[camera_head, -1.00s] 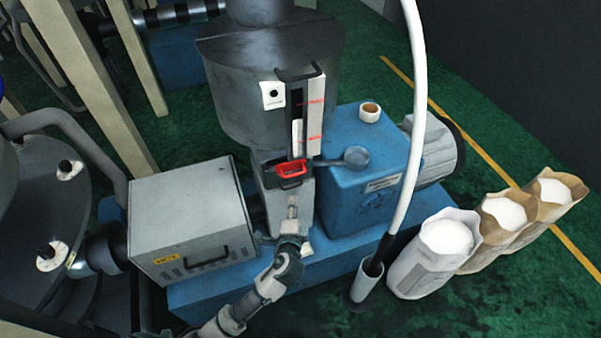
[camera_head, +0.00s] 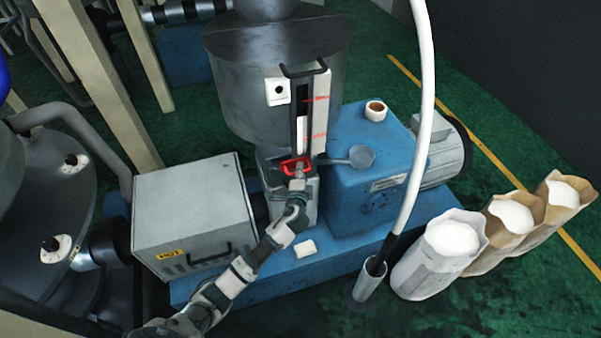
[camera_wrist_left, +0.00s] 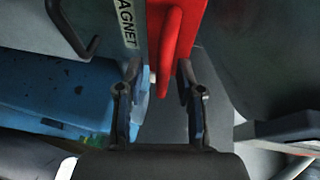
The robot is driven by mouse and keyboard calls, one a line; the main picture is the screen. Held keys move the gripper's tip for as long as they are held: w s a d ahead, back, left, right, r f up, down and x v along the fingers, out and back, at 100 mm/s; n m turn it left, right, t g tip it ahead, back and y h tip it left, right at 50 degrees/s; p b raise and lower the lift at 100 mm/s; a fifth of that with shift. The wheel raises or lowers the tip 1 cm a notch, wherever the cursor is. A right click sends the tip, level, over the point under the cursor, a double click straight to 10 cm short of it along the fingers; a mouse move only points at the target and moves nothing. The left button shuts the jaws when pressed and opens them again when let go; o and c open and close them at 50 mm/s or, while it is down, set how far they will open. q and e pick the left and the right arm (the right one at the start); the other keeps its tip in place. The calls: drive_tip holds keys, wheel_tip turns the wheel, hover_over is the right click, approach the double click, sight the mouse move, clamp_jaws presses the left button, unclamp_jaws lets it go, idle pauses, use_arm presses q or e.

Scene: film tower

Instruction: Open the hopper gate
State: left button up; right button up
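The grey hopper (camera_head: 240,95) stands at the middle of the head view, with a slotted, red-marked gauge on its front. A red gate handle (camera_head: 286,166) sits below the gauge. My right gripper is not in view.
A grey box (camera_head: 190,215) stands left of the hopper outlet and a blue gearbox (camera_head: 345,190) stands right. A small scoop (camera_head: 361,156) lies on the gearbox beside the handle. Open sacks of white material (camera_head: 435,265) and a white hose (camera_head: 423,120) are at the right.

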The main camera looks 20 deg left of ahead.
use_arm(q)
drive_tip(key=shift+a, duration=0.15)
clamp_jaws()
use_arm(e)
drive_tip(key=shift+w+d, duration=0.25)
use_arm(q)
drive_tip(key=shift+s, duration=0.25)
drive_tip(key=s+d+p, duration=0.2)
drive_tip(key=s+d, duration=0.3)
drive_tip(key=s, duration=0.2)
drive_tip(key=shift+s+d+f+p, duration=0.15)
drive_tip(key=shift+s+d+p, duration=0.05)
drive_tip(key=shift+s+p, duration=0.2)
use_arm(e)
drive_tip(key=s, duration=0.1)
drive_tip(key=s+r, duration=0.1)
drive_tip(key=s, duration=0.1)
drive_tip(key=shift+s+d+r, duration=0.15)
